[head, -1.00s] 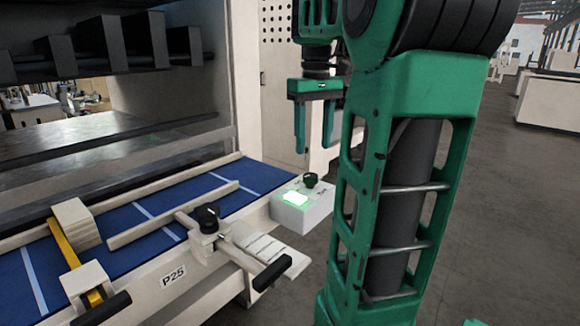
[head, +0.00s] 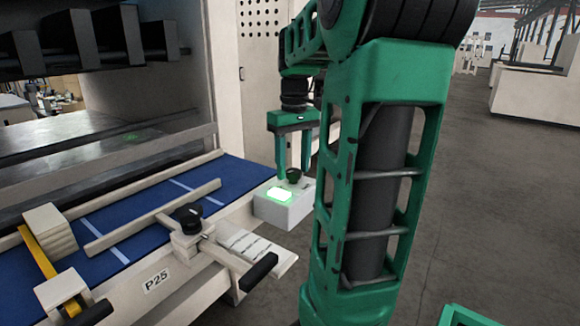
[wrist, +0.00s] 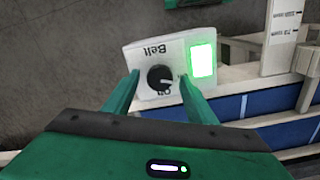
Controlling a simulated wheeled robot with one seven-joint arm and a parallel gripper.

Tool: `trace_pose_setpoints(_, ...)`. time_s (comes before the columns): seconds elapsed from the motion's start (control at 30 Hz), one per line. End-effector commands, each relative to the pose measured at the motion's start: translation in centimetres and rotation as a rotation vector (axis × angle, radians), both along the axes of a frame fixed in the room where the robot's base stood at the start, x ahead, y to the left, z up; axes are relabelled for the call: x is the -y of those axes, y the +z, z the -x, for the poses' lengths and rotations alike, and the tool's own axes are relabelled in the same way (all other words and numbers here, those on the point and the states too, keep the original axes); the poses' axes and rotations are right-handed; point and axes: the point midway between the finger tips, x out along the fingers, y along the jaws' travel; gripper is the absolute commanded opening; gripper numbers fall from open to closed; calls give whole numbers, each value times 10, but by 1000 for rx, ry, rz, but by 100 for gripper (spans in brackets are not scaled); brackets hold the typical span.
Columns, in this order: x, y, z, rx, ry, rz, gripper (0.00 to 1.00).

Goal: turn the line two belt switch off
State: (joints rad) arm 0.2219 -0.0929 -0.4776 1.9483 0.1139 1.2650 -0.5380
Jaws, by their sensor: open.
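The belt switch is a black rotary knob (wrist: 160,78) on a pale box (wrist: 140,55) marked "Belt" and "on", beside a glowing green lamp (wrist: 203,60). In the head view the box (head: 284,209) sits at the right end of the blue belt, with the knob (head: 294,175) on top and the lamp (head: 280,194) lit. My gripper (head: 294,176) points down over the box. In the wrist view its open fingers (wrist: 158,75) stand one on each side of the knob. I cannot tell whether they touch it. No line number is readable.
The blue belt (head: 150,225) with wooden guide bars lies left of the box. A clamp with a black knob (head: 188,217) and black handle (head: 258,272) stands in front, near the "P25" label. A perforated cabinet panel (head: 262,40) rises behind. Open floor lies to the right.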

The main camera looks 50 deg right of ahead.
Motion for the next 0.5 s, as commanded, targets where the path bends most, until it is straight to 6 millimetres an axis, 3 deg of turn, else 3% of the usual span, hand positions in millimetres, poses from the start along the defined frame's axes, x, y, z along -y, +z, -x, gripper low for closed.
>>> trace_pose_setpoints(0.3,0,-3,0,1,0,0,51)
trace_pose_setpoints(0.5,0,-3,0,1,0,0,10)
